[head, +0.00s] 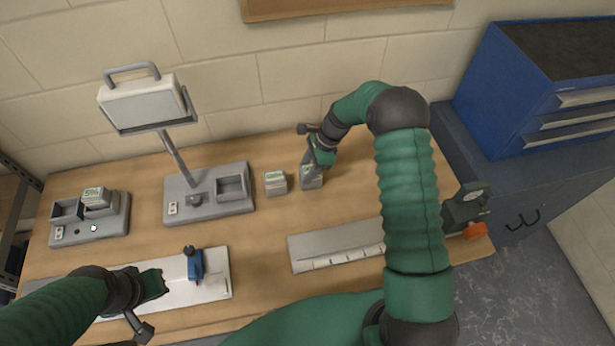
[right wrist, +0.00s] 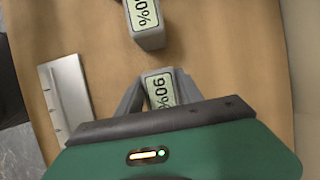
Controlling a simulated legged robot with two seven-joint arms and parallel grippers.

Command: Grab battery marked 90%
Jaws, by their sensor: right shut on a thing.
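The battery marked 90% (right wrist: 161,89) is between the fingers of my right gripper (right wrist: 158,98) in the right wrist view, its label facing the camera. My right gripper is shut on it. In the head view the same battery (head: 312,181) is at the tip of my right gripper (head: 312,168), at the middle of the table. A second battery (head: 275,182) stands just left of it; in the right wrist view this one (right wrist: 146,20) has a label ending in 0%, partly cut off. My left gripper (head: 150,300) is at the lower left; its fingers are unclear.
A lamp device with a slotted base (head: 208,205) stands left of the batteries. A grey charger (head: 100,228) holds a battery marked 5% (head: 95,196). A ruled plate (head: 330,248) lies in front, a blue clamp (head: 195,265) lower left, a blue cabinet (head: 545,85) right.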

